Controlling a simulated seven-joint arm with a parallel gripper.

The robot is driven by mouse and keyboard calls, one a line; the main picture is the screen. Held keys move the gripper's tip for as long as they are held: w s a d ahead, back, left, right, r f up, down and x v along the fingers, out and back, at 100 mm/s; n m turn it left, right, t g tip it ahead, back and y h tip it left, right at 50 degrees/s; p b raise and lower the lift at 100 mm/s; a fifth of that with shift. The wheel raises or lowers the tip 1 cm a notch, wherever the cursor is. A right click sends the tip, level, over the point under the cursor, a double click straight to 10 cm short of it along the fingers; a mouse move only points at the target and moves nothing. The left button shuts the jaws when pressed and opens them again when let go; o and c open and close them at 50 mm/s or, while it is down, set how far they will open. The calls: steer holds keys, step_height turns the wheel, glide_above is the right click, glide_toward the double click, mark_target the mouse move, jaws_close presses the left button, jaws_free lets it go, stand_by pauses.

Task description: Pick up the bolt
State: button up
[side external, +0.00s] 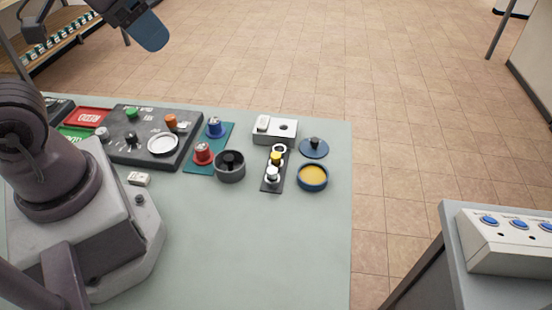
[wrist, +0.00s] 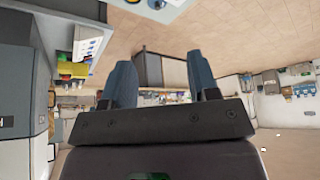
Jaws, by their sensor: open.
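I cannot clearly pick out a bolt in either view. Small pieces on the table (side external: 250,260) that could include it are too small to name surely. They include a silver-white piece (side external: 272,174) and a yellow piece (side external: 276,158) on a narrow dark strip (side external: 270,186). My gripper (side external: 150,32) is raised high at the upper left of the side view, far from these pieces. In the wrist view my gripper (wrist: 162,80) shows two blue fingers spread apart, with nothing between them.
A metal block (side external: 275,139) with a hole, a dark round cup (side external: 230,173), a yellow-filled blue dish (side external: 313,180) and a blue knobbed lid (side external: 314,148) stand close together. A dark control panel (side external: 130,152) is to their left. The table's front middle is clear.

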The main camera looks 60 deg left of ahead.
steer(key=m+g, duration=0.6)
steer(key=m, duration=1.2)
glide_toward(276, 155)
step_height(276, 155, down, 9)
steer(key=shift+s+f, duration=0.1)
steer(key=shift+f, duration=0.1)
jaws_close()
